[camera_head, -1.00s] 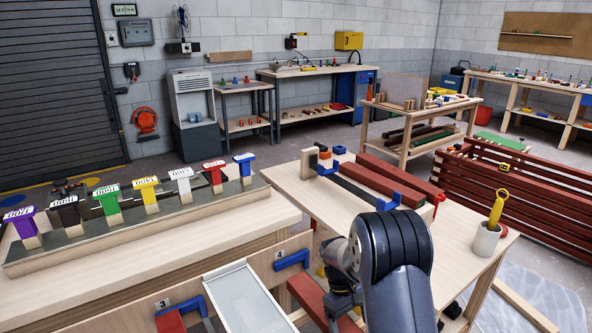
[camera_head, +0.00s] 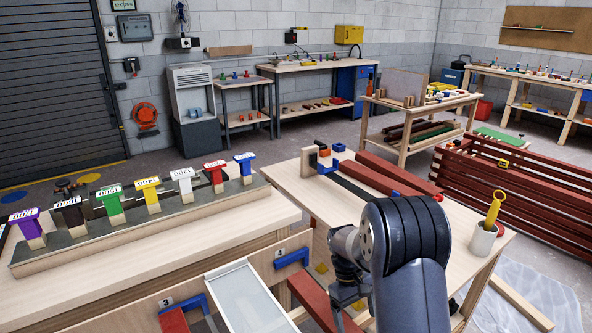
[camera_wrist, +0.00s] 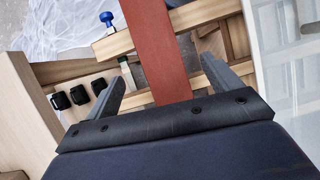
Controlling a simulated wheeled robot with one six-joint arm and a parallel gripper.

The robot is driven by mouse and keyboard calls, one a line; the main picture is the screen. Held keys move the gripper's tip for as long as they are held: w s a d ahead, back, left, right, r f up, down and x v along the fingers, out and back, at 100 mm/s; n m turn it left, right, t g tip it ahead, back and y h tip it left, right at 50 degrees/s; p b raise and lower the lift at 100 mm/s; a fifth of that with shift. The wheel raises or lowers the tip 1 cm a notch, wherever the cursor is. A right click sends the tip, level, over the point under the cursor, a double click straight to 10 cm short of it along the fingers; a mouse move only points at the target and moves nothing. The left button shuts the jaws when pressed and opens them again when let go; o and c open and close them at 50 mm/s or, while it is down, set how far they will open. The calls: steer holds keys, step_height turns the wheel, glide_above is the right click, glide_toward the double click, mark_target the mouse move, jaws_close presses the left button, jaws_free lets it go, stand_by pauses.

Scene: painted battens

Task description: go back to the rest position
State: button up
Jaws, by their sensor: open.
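The wooden bench (camera_head: 300,193) holds red battens (camera_head: 395,178) and a cup (camera_head: 483,240) with a yellow-handled tool. A table at left bears a row of coloured labelled blocks (camera_head: 110,202). A white-framed tray (camera_head: 250,298) stands beside my gripper. A red slatted stack (camera_head: 520,195) is at right.

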steer(key=shift+s+r+m+y+p, duration=0.3)
steer(key=shift+s+m+p, duration=0.25)
steer(key=shift+p, duration=1.5)
steer(key=shift+s+r+m+g+y+p, duration=0.2)
steer(key=shift+s+m+p, duration=0.6)
steer(key=shift+p, duration=1.55)
steer(key=shift+s+r+m+y+p, duration=0.15)
steer(key=shift+s+m+y+p, duration=0.45)
steer(key=shift+p, duration=1.7)
steer(key=shift+s+r+m+g+p, duration=0.15)
steer(key=shift+s+m+p, duration=0.85)
steer(key=shift+p, duration=1.35)
